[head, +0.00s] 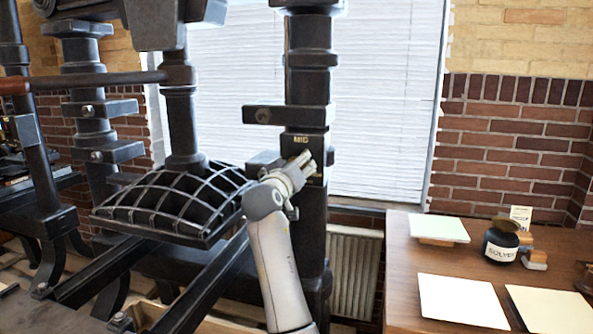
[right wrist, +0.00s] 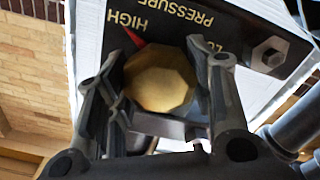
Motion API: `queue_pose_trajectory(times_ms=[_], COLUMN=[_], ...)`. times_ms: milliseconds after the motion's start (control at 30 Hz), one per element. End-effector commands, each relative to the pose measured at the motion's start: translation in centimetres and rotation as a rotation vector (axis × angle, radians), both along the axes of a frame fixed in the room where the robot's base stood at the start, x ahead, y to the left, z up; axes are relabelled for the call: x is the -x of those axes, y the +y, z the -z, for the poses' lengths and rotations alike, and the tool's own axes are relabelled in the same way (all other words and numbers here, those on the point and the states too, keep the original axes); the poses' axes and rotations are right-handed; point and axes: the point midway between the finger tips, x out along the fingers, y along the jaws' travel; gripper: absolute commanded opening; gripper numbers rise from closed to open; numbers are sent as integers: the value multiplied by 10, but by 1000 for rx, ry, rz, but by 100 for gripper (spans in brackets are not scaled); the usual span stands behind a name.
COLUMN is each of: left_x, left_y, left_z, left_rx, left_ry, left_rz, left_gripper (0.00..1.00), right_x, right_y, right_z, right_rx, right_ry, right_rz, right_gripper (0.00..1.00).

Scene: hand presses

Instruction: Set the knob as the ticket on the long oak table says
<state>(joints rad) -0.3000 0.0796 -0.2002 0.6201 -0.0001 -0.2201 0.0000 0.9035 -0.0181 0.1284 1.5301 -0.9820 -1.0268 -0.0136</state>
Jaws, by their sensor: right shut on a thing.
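A brass, many-sided knob (right wrist: 160,80) sits on a dark plate (right wrist: 185,38) lettered PRESSURE, HIGH and a partly hidden word starting LO. The lettering appears upside down in the right wrist view. A red pointer (right wrist: 132,37) at the knob's edge points at HIGH. My right gripper (right wrist: 163,100) is shut on the knob, one finger on each side. In the head view my right gripper (head: 306,160) is at the press column, just below a small lettered plate (head: 302,139); the knob is hidden there. A small white card (head: 521,214) stands on the brown wooden table (head: 400,275); its print is unreadable.
A hand press with a ribbed black platen (head: 170,203) stands left of my right arm. The table holds a solvent jar (head: 500,246), a wooden-handled block (head: 535,259) and several pale sheets (head: 462,301). A radiator (head: 354,268) is under the window.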

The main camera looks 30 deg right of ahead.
Motion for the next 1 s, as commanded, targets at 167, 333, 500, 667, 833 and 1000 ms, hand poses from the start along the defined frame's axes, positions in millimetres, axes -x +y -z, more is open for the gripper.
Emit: queue_pose_trajectory(times_ms=[167, 333, 500, 667, 833, 1000], left_x=[0, 0, 0, 0, 0, 1], left_y=[0, 0, 0, 0, 2, 3], left_z=[0, 0, 0, 0, 0, 0], left_rx=[0, 0, 0, 0, -2, -3], left_ry=[0, 0, 0, 0, 1, 1], left_rz=[0, 0, 0, 0, 0, 0], left_gripper=[93, 93, 93, 93, 93, 93], right_x=[0, 0, 0, 0, 0, 5], right_y=[0, 0, 0, 0, 0, 7], right_z=[2, 2, 1, 1, 0, 1], right_rx=[-7, -7, -5, -4, -4, -5], right_ry=[-1, -1, -1, -2, -2, -3], right_rz=[-1, -1, 0, 0, 0, -1], right_gripper=[25, 25, 65, 71, 71, 71])
